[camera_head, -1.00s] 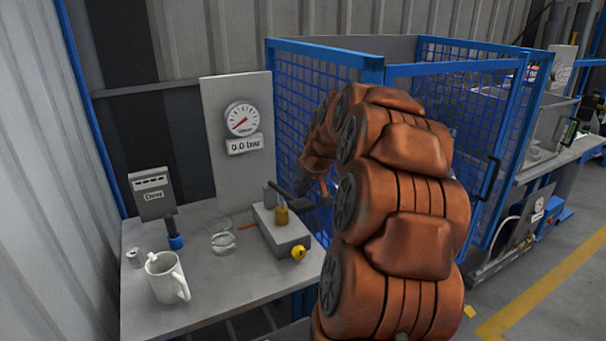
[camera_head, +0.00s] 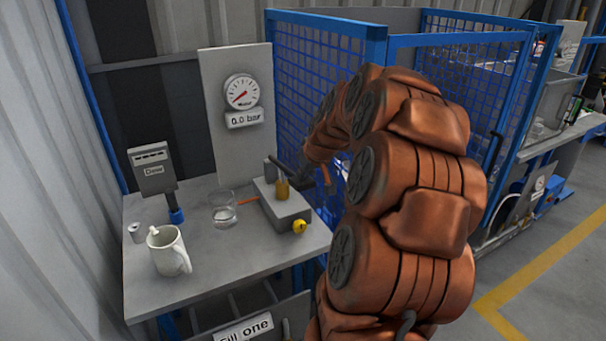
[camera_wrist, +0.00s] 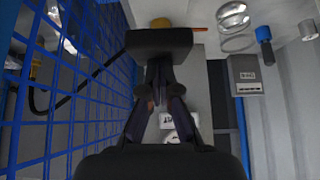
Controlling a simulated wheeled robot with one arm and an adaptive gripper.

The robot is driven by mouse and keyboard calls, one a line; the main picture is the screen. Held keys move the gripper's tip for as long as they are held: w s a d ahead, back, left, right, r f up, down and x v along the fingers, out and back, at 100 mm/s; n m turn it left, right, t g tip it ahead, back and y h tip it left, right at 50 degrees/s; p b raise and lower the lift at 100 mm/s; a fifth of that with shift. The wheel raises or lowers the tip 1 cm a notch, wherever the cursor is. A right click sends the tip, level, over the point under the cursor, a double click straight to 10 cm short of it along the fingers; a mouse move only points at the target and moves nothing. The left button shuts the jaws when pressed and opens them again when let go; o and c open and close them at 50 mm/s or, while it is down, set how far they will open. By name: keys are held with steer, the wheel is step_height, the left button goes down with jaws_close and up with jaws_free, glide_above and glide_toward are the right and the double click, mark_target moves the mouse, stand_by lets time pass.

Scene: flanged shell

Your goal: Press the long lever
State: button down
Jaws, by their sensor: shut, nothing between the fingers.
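The pump (camera_head: 285,208) is a grey box on the table with a brass cylinder (camera_head: 282,190) and a yellow knob (camera_head: 299,226). Its long lever (camera_head: 279,166) is a dark bar slanting down to the right above the brass cylinder. In the wrist view a dark block, apparently the lever's end (camera_wrist: 160,40), lies right ahead of my gripper (camera_wrist: 159,66). My gripper is shut and empty, with its fingertips close to that block; I cannot tell whether they touch. In the head view my own arm hides most of the gripper.
The gauge (camera_head: 241,91) above the pump reads 0.0 bar. A glass (camera_head: 224,210), a white mug (camera_head: 168,250) and a grey box on a post (camera_head: 152,170) stand left of the pump. A blue mesh fence (camera_head: 315,85) rises close behind and beside my arm.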

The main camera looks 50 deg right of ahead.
step_height(320, 180, down, 11)
steer(key=s+t+h+b, duration=0.1)
steer(key=t+b, duration=0.3)
steer(key=b, duration=1.2)
steer(key=shift+s+a+h+b, duration=0.15)
steer(key=shift+a+h+b, duration=0.15)
steer(key=shift+a, duration=0.15)
steer(key=shift+a+f, duration=0.2)
steer(key=shift+f, duration=0.05)
steer(key=shift+r, duration=0.1)
steer(key=s+a+r, duration=0.2)
steer(key=s+r, duration=0.6)
steer(key=r, duration=0.3)
steer(key=shift+s+r+b, duration=0.25)
steer(key=shift+b, duration=0.1)
